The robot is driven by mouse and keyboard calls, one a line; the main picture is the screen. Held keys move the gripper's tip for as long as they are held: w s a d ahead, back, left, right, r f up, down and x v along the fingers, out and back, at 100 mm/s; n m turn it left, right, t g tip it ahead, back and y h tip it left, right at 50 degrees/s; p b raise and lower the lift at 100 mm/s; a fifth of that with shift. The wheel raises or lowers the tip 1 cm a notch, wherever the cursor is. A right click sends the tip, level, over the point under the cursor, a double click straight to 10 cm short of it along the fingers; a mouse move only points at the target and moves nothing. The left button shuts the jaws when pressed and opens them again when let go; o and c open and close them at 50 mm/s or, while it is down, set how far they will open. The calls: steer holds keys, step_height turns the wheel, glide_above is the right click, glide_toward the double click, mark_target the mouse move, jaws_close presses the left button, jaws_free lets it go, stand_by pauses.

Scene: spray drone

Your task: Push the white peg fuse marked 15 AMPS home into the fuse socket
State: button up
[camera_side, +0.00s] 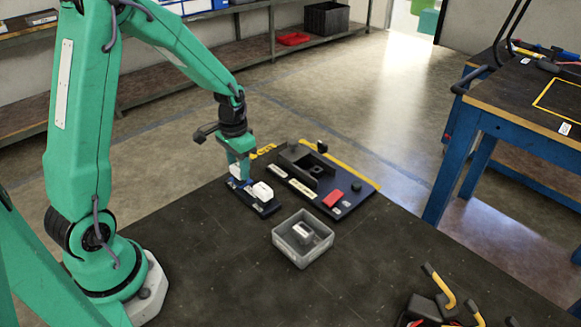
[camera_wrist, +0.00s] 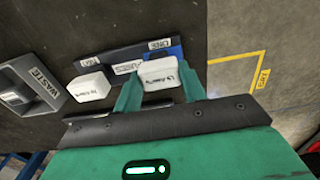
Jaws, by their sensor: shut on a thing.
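My gripper (camera_side: 240,175) points down over a small dark rack (camera_side: 268,212) on the bench. In the wrist view my gripper (camera_wrist: 160,80) is shut on a white fuse (camera_wrist: 158,71), one green finger on each side. This fuse is at the rack's blue end; I cannot tell whether it is seated or lifted. A second white fuse (camera_side: 262,190) stands beside it, also in the wrist view (camera_wrist: 90,86). The print on both is too small to read surely. A dark housing with a square opening (camera_side: 316,170), possibly the fuse socket, is on the board behind.
A grey tray (camera_side: 288,254) with a pale block in it stands in front; its wall reads WASTE in the wrist view (camera_wrist: 40,78). The dark board (camera_side: 345,213) carries a red block (camera_side: 332,198) and a black knob (camera_side: 356,186). Tools lie at front right.

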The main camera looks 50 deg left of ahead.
mark_target(238, 167)
steer(key=shift+r, duration=0.6)
steer(key=shift+r, duration=0.4)
steer(key=shift+r, duration=0.35)
steer(key=shift+r, duration=0.35)
steer(key=shift+r, duration=0.3)
steer(key=shift+r, duration=0.7)
steer(key=shift+r, duration=0.1)
